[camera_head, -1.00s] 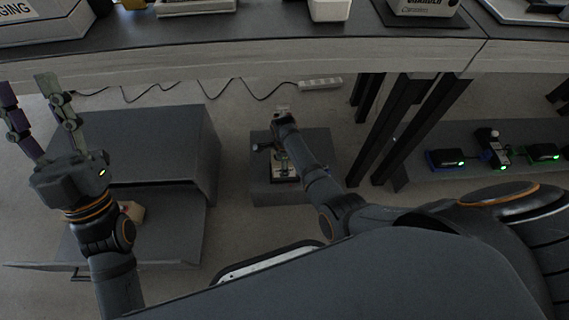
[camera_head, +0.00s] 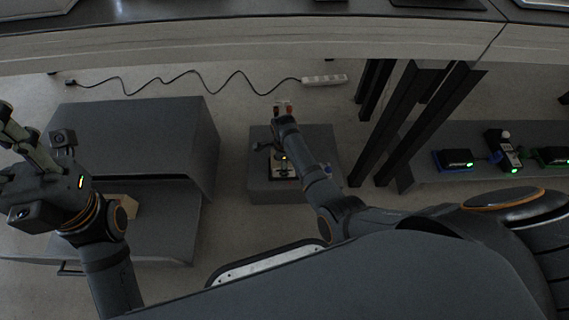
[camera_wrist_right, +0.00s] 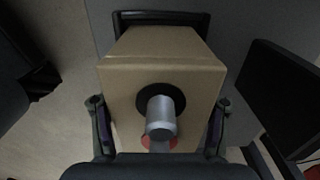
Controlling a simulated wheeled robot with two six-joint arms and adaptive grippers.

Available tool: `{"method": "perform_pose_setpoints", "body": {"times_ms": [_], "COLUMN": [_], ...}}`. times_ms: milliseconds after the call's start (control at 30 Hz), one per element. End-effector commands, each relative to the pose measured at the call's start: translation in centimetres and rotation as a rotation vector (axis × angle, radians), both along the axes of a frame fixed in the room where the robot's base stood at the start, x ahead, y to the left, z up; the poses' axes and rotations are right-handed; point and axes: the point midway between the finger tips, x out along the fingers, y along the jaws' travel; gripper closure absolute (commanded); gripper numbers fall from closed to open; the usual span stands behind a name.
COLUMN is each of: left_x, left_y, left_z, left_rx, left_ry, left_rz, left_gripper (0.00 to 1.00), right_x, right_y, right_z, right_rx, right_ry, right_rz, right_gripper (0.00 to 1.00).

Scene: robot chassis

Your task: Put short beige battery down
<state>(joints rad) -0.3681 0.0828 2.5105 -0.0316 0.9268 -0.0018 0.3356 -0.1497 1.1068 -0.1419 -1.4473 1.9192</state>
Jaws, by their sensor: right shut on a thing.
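The beige battery (camera_wrist_right: 160,78) fills the middle of the right wrist view, a boxy block with a round black collar and a grey knob facing the camera. My right gripper (camera_wrist_right: 157,133) has a finger on each side of it and is shut on it. In the head view my right gripper (camera_head: 283,108) reaches out over a low dark block; I cannot make out the held battery there. My left gripper (camera_head: 22,140) is at the left edge, its fingers apart and empty.
The low dark block (camera_head: 318,180) stands mid-floor. Devices with green lights (camera_head: 457,159) sit on a right shelf. A power strip (camera_head: 325,80) and cable lie on the floor.

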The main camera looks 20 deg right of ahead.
Motion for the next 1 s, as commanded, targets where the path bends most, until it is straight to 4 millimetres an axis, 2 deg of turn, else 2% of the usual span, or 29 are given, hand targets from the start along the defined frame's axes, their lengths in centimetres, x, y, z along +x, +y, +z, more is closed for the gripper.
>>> {"method": "perform_pose_setpoints", "body": {"times_ms": [167,200,367,733,867,900,933,1000], "left_x": [0.0,0.0,0.0,0.1,0.0,0.0,0.5,2.7], "left_y": [0.0,0.0,0.0,0.0,0.0,0.0,0.1,0.3], "left_z": [0.0,-0.1,-0.1,0.1,1.8,2.5,2.6,2.3], "left_rx": [0.0,0.0,0.0,0.0,-0.001,-0.001,-0.003,-0.009], "left_ry": [0.001,0.002,0.002,0.005,0.005,0.005,0.03,0.137], "left_rz": [0.0,0.0,0.0,0.0,-0.009,-0.012,-0.013,-0.009], "left_gripper": [0.6,0.6,0.6,0.6,0.6,0.6,0.6,0.6], "right_x": [0.2,0.0,0.0,0.0,0.1,0.1,0.1,0.1], "right_y": [0.0,0.0,0.0,0.0,0.0,0.0,0.0,0.0], "right_z": [0.0,-0.3,-0.2,0.2,2.7,3.8,4.4,5.8], "right_rx": [0.001,0.0,0.0,0.0,0.0,0.0,-0.001,-0.001], "right_ry": [-0.005,-0.001,-0.001,-0.001,-0.003,-0.003,-0.003,-0.003], "right_rz": [0.0,0.0,0.0,0.0,0.0,0.0,0.001,0.001], "right_gripper": [0.99,0.35,0.14,0.14,0.14,0.14,0.14,0.14]}}
